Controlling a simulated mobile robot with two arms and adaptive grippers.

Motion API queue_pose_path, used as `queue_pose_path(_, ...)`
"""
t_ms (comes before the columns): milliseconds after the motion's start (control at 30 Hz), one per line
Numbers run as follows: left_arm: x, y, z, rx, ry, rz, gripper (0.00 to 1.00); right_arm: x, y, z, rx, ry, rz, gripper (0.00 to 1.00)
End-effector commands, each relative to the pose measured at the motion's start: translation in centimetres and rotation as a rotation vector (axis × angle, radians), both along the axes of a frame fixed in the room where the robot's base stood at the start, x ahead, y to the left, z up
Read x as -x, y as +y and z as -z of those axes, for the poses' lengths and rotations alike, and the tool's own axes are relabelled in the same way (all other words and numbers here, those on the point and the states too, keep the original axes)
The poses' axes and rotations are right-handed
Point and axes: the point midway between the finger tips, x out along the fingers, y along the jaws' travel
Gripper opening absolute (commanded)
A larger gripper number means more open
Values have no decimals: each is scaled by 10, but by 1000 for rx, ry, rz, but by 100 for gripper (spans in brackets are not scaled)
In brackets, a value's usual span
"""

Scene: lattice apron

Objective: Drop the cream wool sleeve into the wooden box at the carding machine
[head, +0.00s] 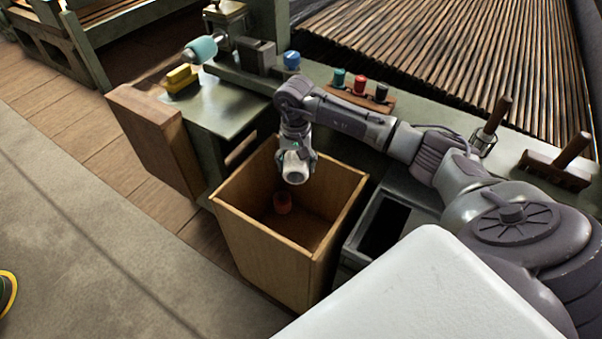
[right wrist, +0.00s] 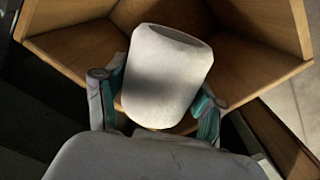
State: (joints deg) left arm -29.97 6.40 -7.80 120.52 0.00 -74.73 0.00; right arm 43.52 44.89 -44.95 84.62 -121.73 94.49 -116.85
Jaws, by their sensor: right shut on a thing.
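The cream wool sleeve (head: 295,167) is in my right gripper (head: 296,157), which is shut on it and points down over the open top of the wooden box (head: 262,237). In the right wrist view the sleeve (right wrist: 168,75) sits between the two teal-padded fingers of my right gripper (right wrist: 160,108), with the box walls (right wrist: 262,75) around it. My left gripper is not in view.
A dark grey open bin (head: 385,225) stands right of the box. The metal bench (head: 225,105) behind holds a yellow block (head: 181,78), a teal roll (head: 201,49) and several small spools. A brush (head: 556,165) and the slatted machine bed (head: 440,60) lie beyond.

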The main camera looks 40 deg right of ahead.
Motion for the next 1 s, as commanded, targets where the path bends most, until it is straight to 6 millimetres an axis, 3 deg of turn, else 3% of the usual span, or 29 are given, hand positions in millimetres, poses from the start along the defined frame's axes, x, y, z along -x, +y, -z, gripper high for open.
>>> queue_pose_path(433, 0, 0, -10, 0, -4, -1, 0, 0, 0, 4, 0, 0, -1, 49)
queue_pose_path(467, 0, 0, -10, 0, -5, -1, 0, 0, 0, 4, 0, 0, -1, 70)
queue_pose_path(633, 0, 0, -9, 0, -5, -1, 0, 0, 0, 4, 0, 0, -1, 98)
queue_pose_path(1000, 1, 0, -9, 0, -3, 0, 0, 0, 0, 2, 0, -1, 0, 98)
